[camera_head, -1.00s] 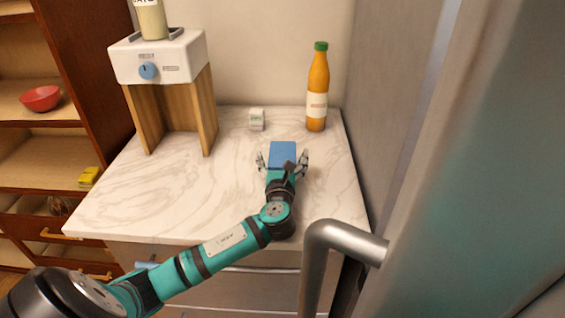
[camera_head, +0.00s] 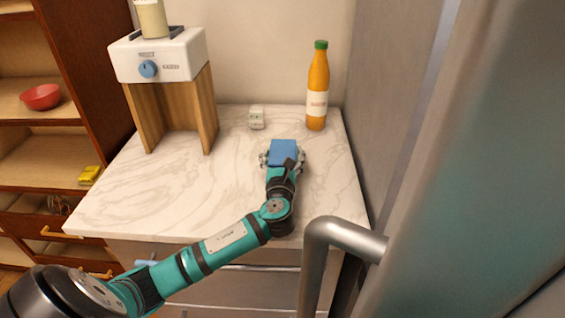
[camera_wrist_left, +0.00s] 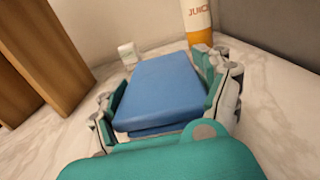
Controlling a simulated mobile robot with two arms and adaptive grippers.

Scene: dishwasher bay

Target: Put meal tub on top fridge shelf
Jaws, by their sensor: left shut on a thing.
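The meal tub shows as a blue-lidded box (camera_head: 284,150) on the marble counter in the head view. It also fills the middle of the left wrist view (camera_wrist_left: 160,92). My left gripper (camera_head: 283,158) is shut on it, with one finger on each side; in the left wrist view the fingers (camera_wrist_left: 163,98) touch its left and right sides. Whether the tub still rests on the counter I cannot tell. The fridge appears as a large grey door with a bar handle (camera_head: 345,238) at the right; its shelves are hidden. My right gripper is not in view.
An orange juice bottle (camera_head: 317,88) and a small white box (camera_head: 257,118) stand behind the tub on the counter (camera_head: 200,195). A white dispenser on wooden legs (camera_head: 160,58) stands at the left. Wooden shelves hold a red bowl (camera_head: 41,97) and a yellow item (camera_head: 89,175).

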